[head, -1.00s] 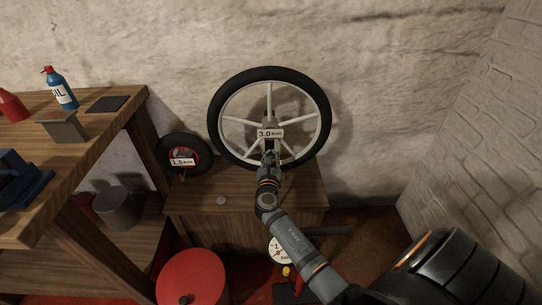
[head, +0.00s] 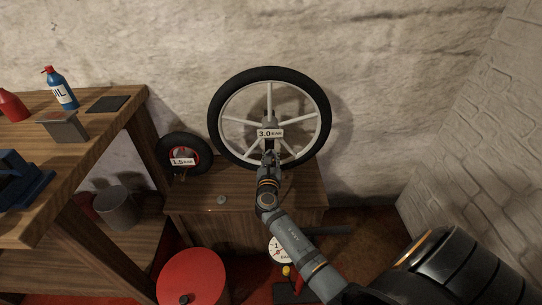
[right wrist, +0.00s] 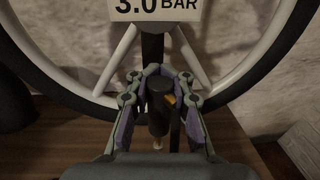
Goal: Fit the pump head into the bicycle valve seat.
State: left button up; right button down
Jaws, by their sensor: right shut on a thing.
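The bicycle wheel (head: 325,118), with a black tyre and pale spokes, stands upright on the wooden cabinet against the wall. My right gripper (head: 270,157) is at the wheel's lower part, below the label. In the right wrist view its fingers are shut on a dark cylindrical piece, likely the pump head (right wrist: 158,98), with a small brass-coloured tip below. I cannot make out the valve seat. My left gripper is not in view.
A small "1.5 BAR" wheel (head: 183,142) leans left of the bicycle wheel. A small grey cap-like disc (head: 221,200) lies on the cabinet (head: 190,197). A dial gauge (head: 280,250) and a red drum (head: 192,278) are below. The workbench (head: 110,128) stands at left.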

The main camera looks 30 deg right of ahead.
jog(key=shift+f+b, duration=1.6)
jog(key=shift+f, duration=0.3)
jog(key=shift+s+f, duration=0.15)
jog(key=shift+f, duration=0.15)
jog(key=shift+r+p, duration=1.35)
jog(key=shift+r, duration=0.25)
jog(key=shift+p, duration=0.3)
dwell(0.7)
jog(key=shift+f+b, duration=1.3)
jog(key=shift+f, duration=0.2)
jog(key=c, duration=1.1)
grip_release()
jog(key=shift+f, duration=0.1)
